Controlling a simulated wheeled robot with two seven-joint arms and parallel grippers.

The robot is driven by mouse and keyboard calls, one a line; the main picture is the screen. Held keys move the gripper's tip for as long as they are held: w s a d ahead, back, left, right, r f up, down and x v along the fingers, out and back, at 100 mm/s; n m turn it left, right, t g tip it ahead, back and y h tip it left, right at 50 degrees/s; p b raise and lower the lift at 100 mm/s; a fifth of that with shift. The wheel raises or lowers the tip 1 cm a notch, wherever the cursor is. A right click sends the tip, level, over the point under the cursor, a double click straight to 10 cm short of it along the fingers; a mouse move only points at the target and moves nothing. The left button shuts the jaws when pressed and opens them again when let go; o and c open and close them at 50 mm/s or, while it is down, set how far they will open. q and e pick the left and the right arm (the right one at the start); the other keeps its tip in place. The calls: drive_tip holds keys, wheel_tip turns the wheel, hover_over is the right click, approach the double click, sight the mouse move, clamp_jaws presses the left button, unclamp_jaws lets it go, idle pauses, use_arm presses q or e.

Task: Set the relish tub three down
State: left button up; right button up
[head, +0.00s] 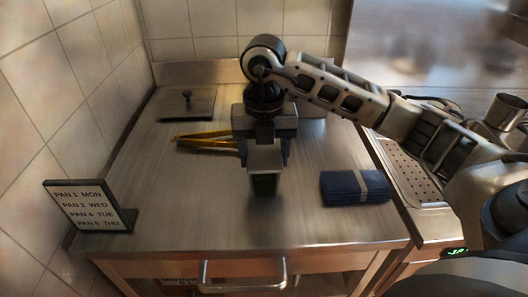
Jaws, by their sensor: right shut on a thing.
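My right gripper (265,153) reaches in from the right over the middle of the steel counter (190,205) and points down. It is shut on a small tub with a pale grey top and a dark front (265,184), which I take to be the relish tub. The fingers sit on its left and right sides, and part of it is hidden by the gripper. The tub looks upright. I cannot tell whether its bottom touches the counter. My left gripper is not in view.
Yellow tongs (205,140) lie behind and left of the tub. A flat dark plate with a knob (188,104) is at the back left. A folded blue cloth (343,188) lies to the right. A pan-day sign (90,207) stands front left. The front middle counter is clear.

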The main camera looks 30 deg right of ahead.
drive_tip(key=o, duration=1.2)
drive_tip(key=shift+r, duration=0.1)
wheel_tip(320, 180, up, 12)
drive_tip(key=p, duration=0.1)
drive_tip(key=shift+p, duration=0.4)
